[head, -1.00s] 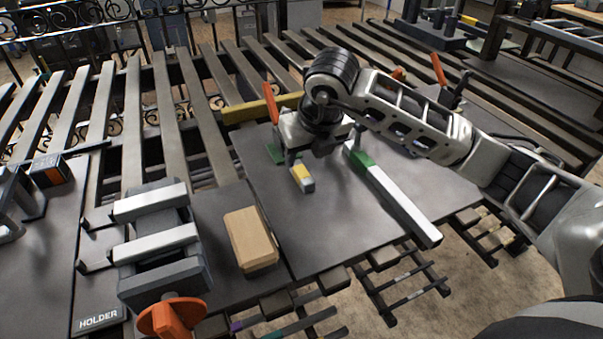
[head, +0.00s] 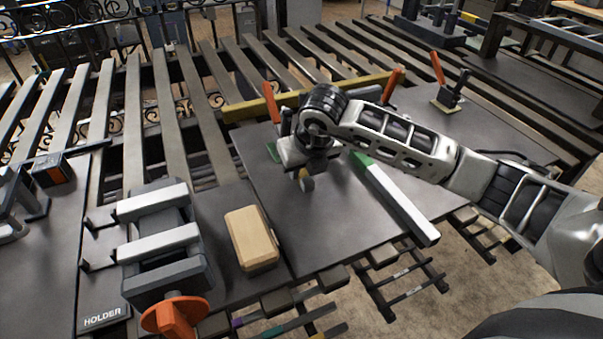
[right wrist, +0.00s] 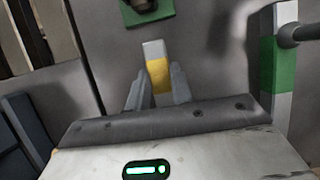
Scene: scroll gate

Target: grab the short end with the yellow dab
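The short light-grey bar with a yellow dab (right wrist: 158,75) lies on the dark plate in the right wrist view. In the head view, its end (head: 307,184) shows just below my right gripper (head: 303,172), which hides most of it. In the right wrist view, the two fingers (right wrist: 158,88) stand on either side of the yellow dab, very close to it. I cannot tell whether they press on it. The pale end sticks out beyond the fingertips. My left gripper is not in view.
A long pale bar with a green dab (head: 402,205) lies right of the gripper. An orange-handled clamp (head: 272,103) stands behind it. A wooden block (head: 251,238) and a vise-like holder (head: 162,245) are at lower left. The dark plate (head: 320,235) is clear in front.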

